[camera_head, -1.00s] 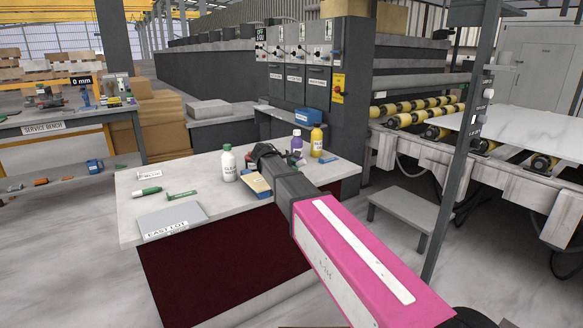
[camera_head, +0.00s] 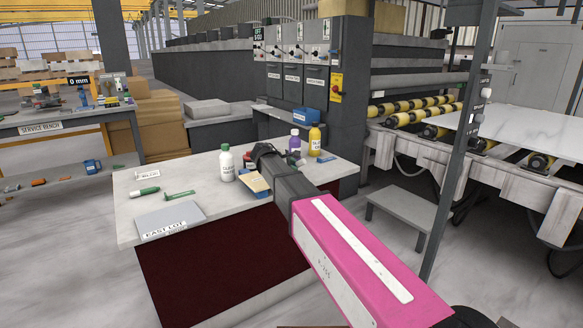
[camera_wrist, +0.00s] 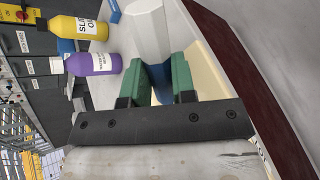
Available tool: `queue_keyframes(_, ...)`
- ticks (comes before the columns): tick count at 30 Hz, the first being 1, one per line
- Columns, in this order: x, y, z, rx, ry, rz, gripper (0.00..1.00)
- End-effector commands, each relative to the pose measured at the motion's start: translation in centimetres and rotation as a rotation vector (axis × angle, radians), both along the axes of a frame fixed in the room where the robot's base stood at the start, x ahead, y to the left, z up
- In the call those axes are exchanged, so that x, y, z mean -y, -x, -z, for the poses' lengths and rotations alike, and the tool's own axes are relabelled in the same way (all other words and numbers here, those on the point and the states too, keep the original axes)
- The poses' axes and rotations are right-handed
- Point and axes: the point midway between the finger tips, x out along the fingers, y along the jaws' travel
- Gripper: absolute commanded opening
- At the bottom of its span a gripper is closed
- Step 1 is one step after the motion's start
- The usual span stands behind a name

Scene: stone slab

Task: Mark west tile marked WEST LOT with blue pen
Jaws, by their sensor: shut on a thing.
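My gripper (camera_wrist: 170,84) is shut on a blue thing, apparently the blue pen (camera_wrist: 160,78), held between its green finger pads. A pale faceted piece (camera_wrist: 150,28) lies beyond the fingers in line with it. In the head view my gripper is over the right half of the stone counter; its fingertips are hidden. A tan slab (camera_head: 253,183) lies beside it, and a cream surface (camera_wrist: 208,72) shows in the wrist view. I cannot read WEST LOT on either. A grey tile labelled EAST LOT (camera_head: 165,217) lies at the counter's left front.
A white bottle (camera_head: 227,166) stands left of my gripper. A purple bottle (camera_head: 294,146) and a yellow bottle (camera_head: 315,140) stand beyond it. Green pens (camera_head: 145,192) lie on the left of the counter (camera_head: 215,205). A dark post (camera_head: 462,150) stands at the right.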

Motion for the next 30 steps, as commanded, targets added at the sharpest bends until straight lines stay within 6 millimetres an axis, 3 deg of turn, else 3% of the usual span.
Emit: queue_keyframes(30, 0.61, 0.29, 0.0, 0.001, 0.0, -0.001, 0.06)
